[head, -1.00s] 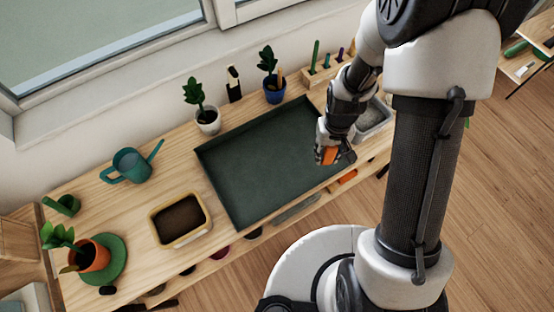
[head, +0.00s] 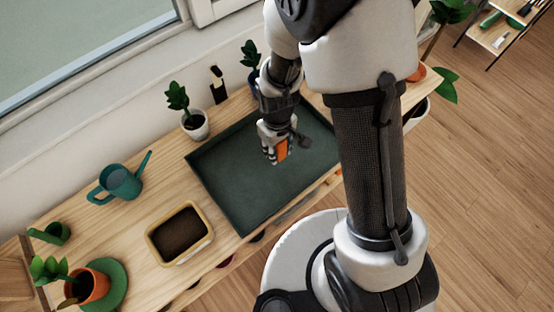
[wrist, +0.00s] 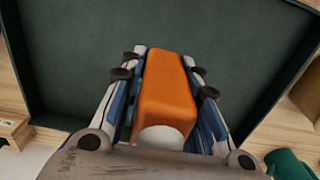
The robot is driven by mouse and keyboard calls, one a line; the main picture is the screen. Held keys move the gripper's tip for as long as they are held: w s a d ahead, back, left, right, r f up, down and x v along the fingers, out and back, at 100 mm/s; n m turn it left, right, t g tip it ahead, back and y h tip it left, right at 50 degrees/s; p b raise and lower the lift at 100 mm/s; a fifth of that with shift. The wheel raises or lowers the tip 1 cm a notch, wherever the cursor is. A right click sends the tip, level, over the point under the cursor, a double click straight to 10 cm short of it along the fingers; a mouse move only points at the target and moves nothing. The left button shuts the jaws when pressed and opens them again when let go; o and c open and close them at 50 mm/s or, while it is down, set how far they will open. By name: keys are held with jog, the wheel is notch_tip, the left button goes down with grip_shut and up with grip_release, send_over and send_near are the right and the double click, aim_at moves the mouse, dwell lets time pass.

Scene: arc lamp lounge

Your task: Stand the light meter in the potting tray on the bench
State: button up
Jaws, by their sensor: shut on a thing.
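The light meter (wrist: 166,92) is an orange block with a pale rounded end. My gripper (head: 277,154) is shut on it, with a finger on each side, as the wrist view also shows (wrist: 165,85). In the head view the orange meter (head: 283,148) is over the right part of the potting tray. The potting tray (head: 235,190) is a dark green, shallow, rectangular tray with a low rim on the wooden bench. Its floor is empty where I can see it. I cannot tell how far the meter is above the floor.
A tan tub of soil (head: 180,235) stands left of the tray, with a teal watering can (head: 118,183) behind it. Potted plants (head: 193,124) line the back by the window wall. An orange pot on a green saucer (head: 117,272) sits at the left end.

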jog(key=shift+f+b, duration=0.8)
jog(key=shift+f, duration=2.2)
jog(key=shift+f, duration=0.1)
jog(key=shift+f, duration=0.15)
jog(key=o, duration=1.2)
jog(key=shift+c, duration=0.2)
notch_tip(320, 180, up, 13)
jog(key=p, duration=0.3)
jog(key=shift+f+p, duration=0.1)
jog(key=shift+p, duration=0.3)
jog(key=s+d+r+m+t, duration=0.2)
jog(key=s+d+r, duration=0.15)
jog(key=r, duration=0.65)
jog(key=s+d+r+m+t, duration=0.1)
jog(key=s+d+r+m, duration=0.3)
jog(key=r, duration=0.7)
jog(key=s+d+r+t, duration=0.1)
jog(key=s+d+r, duration=0.2)
jog(key=s, duration=0.3)
jog(key=shift+d+r+m+t, duration=0.2)
jog(key=shift+r+m+t, duration=0.1)
jog(key=shift+r+m, duration=0.15)
